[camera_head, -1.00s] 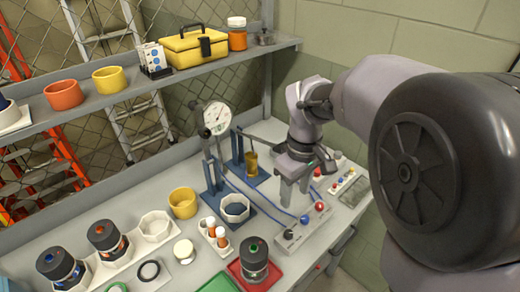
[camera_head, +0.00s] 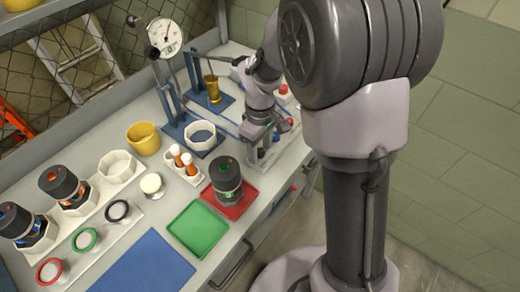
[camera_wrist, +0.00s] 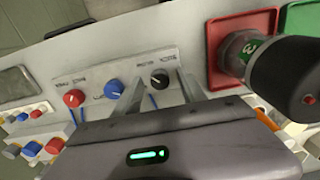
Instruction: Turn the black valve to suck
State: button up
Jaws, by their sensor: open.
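The black valve (camera_wrist: 158,79) is a small round knob with a pale mark, on a light grey panel (camera_wrist: 95,82) in the wrist view. It is at the right end of a row with a blue knob (camera_wrist: 113,89) and a red knob (camera_wrist: 74,98). Small lettering sits above it, too blurred to read surely. My gripper (camera_wrist: 160,84) is open, with one finger to each side of the black valve in the picture; I cannot tell whether they touch it. In the head view my gripper (camera_head: 257,148) is over the panel and hides the black valve.
A black-topped canister (camera_head: 226,176) stands on a red tray (camera_head: 238,201) close by my gripper. A green tray (camera_head: 200,229) and a white holder with orange-capped vials (camera_head: 183,162) are nearby. A gauge stand (camera_head: 162,38) rises behind. The blue mat (camera_head: 145,265) is clear.

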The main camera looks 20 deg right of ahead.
grip_shut()
jog(key=shift+r+m, duration=0.1)
jog(key=shift+m, duration=0.2)
jog(key=m, duration=0.3)
jog(key=shift+m+p, duration=0.3)
jog(key=shift+p, duration=0.05)
jog(key=m, duration=0.4)
jog(key=shift+m, duration=0.3)
jog(key=m, duration=0.4)
jog(key=shift+m, duration=0.3)
jog(key=shift+m+b, duration=0.4)
jog(key=shift+m, duration=1.8)
